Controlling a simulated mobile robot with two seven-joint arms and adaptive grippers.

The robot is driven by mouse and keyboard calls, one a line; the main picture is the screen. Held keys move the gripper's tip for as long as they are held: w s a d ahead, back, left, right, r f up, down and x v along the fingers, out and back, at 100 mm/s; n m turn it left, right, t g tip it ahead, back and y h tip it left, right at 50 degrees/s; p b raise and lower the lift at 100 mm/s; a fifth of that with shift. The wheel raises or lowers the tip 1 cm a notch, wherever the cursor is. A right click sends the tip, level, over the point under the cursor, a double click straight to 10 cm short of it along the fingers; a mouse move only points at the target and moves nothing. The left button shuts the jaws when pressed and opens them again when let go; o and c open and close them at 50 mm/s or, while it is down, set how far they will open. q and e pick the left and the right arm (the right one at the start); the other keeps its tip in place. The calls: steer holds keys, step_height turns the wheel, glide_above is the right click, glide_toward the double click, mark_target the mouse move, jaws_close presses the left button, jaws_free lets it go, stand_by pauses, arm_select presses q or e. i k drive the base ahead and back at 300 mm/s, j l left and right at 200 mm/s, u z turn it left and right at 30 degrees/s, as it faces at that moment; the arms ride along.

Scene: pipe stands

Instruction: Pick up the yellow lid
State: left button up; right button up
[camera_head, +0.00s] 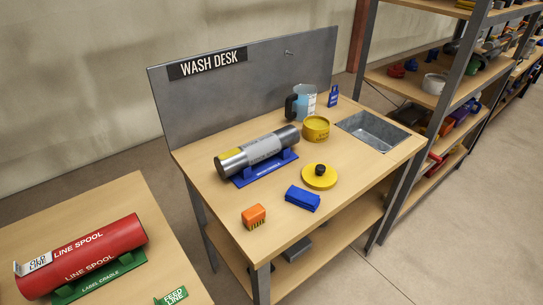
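The yellow lid (319,177) is a flat round disc with a black knob on top. It lies on the wooden top of the wash desk (277,216), right of the middle, with the knob upward. A yellow round tin (316,129) stands behind it, apart from it. Neither of my grippers is in the head view, and nothing touches the lid.
A blue block (302,198) lies just in front of the lid. An orange block (253,216) sits near the front edge. A metal pipe (257,150) rests on a blue cradle (265,171). A jug (304,101) and a sink (372,131) are behind. A red spool (84,257) is at lower left.

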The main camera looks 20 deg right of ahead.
mark_target(317, 176)
steer(key=l+u, duration=0.25)
steer(key=l, duration=0.6)
steer(key=l+u, duration=0.3)
steer(key=l, duration=0.6)
steer(key=l+u, duration=0.25)
steer(key=l, duration=0.6)
